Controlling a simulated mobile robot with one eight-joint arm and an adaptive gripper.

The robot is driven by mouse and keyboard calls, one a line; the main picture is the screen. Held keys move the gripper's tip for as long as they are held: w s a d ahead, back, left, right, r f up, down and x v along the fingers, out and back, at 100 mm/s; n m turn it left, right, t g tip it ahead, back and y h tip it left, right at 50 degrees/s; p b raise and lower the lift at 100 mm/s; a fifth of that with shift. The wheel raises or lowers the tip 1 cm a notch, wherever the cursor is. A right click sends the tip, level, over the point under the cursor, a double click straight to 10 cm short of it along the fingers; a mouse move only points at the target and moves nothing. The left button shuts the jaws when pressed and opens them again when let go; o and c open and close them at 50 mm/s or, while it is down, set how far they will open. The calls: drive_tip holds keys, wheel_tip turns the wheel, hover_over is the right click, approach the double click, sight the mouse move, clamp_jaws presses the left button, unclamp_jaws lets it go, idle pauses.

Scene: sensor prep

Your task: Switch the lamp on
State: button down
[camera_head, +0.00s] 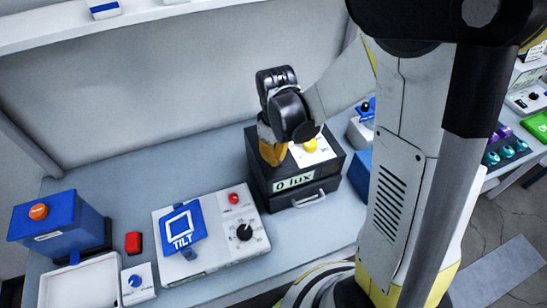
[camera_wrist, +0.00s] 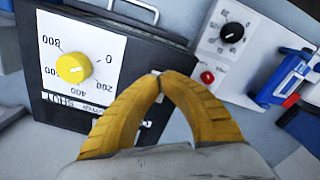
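A black box (camera_head: 260,180) with a "0 lux" display (camera_head: 293,183) and a drawer-like front stands on the bench. On its white top plate is a yellow knob (camera_head: 311,146). In the wrist view the yellow knob (camera_wrist: 73,67) sits on a dial marked 200 to 800, apart from my fingers. My gripper (camera_head: 273,155) is over the box's left part; in the wrist view its yellow fingertips (camera_wrist: 165,80) meet, with no held thing visible. They hide part of the box edge. I cannot make out a separate lamp switch.
A white device (camera_head: 210,235) with a blue "TILT" frame, black dial and red button stands left of the box. Further left are a red block (camera_head: 133,242), a blue box with an orange button (camera_head: 60,221) and a white tray (camera_head: 82,282). Bench behind is clear.

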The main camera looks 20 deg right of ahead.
drive_tip(key=shift+f, duration=0.35)
drive_tip(key=shift+r, duration=0.1)
drive_tip(key=shift+r+p, duration=2.25)
drive_tip(key=shift+r, duration=1.2)
drive_tip(key=shift+f+b, duration=0.1)
drive_tip(key=shift+b, duration=0.2)
